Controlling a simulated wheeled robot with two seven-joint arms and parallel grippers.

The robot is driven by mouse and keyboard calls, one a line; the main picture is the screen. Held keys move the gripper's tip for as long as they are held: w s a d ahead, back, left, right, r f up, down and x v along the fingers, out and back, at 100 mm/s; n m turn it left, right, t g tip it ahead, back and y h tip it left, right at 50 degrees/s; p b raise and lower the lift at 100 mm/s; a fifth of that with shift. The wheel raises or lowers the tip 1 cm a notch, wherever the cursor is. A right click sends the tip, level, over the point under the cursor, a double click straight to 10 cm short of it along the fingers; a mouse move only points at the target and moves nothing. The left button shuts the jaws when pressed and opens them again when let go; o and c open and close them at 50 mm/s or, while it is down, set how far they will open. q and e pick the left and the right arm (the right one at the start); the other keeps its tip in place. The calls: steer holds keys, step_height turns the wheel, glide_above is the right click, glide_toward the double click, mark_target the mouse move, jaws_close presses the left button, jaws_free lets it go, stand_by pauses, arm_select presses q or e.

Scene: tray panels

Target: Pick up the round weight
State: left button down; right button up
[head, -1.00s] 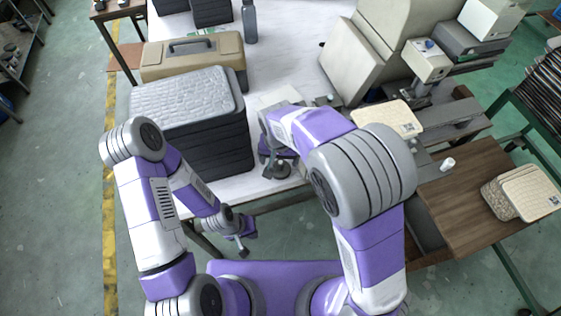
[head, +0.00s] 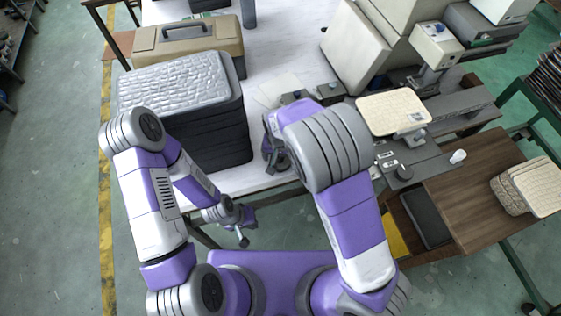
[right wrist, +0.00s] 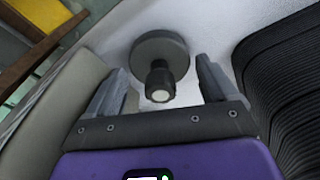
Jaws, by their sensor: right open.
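The round weight (right wrist: 174,48) is a dark grey disc with a knob on top that ends in a pale face. In the right wrist view it stands on the white table top, just ahead of and between the fingers of my right gripper (right wrist: 160,78). That gripper is open, with a finger on each side of the knob and gaps visible. In the head view my right gripper (head: 274,152) is low over the table's front edge, and the weight there is mostly hidden. My left gripper (head: 243,222) hangs in front of the table, away from the weight; its jaws are too small to read.
A stack of dark trays with a silvery top (head: 180,82) stands close left of my right gripper. A tan toolbox (head: 185,45) is behind it. A beige machine (head: 360,45) and a woven cream panel (head: 394,111) are to the right. A wooden side table (head: 480,200) is at the far right.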

steer(key=shift+f, duration=0.5)
steer(key=shift+r, duration=0.15)
steer(key=c, duration=1.3)
steer(key=shift+o, duration=0.2)
